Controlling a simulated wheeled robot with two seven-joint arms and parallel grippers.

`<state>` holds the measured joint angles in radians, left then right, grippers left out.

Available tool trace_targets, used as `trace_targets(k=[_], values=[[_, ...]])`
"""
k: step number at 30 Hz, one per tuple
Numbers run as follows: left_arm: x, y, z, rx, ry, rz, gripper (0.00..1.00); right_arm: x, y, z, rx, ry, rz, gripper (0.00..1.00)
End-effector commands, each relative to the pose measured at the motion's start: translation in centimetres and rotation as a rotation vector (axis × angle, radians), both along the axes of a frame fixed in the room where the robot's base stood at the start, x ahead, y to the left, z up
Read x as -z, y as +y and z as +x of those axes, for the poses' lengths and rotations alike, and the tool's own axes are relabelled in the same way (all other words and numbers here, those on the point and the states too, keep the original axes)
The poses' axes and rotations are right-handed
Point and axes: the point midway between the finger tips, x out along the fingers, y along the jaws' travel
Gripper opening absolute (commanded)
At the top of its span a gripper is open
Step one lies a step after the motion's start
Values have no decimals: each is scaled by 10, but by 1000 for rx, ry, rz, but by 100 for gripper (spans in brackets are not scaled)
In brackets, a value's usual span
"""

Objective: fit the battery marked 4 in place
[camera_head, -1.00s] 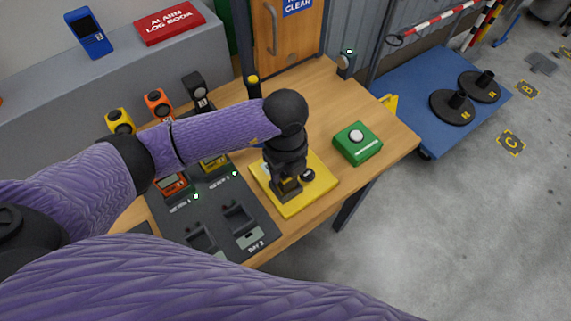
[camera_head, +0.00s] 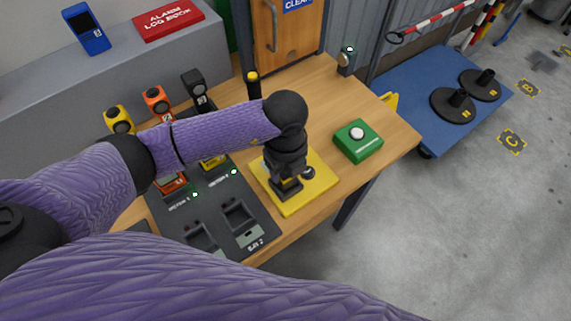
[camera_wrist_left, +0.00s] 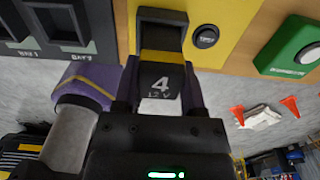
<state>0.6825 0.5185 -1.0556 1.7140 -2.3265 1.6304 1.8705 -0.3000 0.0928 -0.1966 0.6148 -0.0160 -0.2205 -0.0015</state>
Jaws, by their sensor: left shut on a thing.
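The battery marked 4 (camera_wrist_left: 161,83) is dark, reads "4 12 V" and has a yellow band. It shows in the left wrist view between the fingers of my left gripper (camera_wrist_left: 158,98), which is shut on it. Its far end lines up with a dark holder (camera_wrist_left: 161,15) on the yellow plate (camera_head: 318,192). I cannot tell whether the end is inside the holder or just in front of it. In the head view my left gripper (camera_head: 287,183) is low over the plate and hides the battery. My right gripper is not in view.
A black round test button (camera_wrist_left: 205,37) is beside the holder. A green box (camera_head: 358,141) with a white button stands to the right. A dark charging dock (camera_head: 181,222) with two empty front bays is to the left. Several coloured devices stand behind it.

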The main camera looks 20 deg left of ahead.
Motion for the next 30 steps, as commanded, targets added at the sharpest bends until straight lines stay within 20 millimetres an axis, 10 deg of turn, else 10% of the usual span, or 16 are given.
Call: trace_targets(k=[30], values=[[16, 0, 0, 0, 0, 0, 0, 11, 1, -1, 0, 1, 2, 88]])
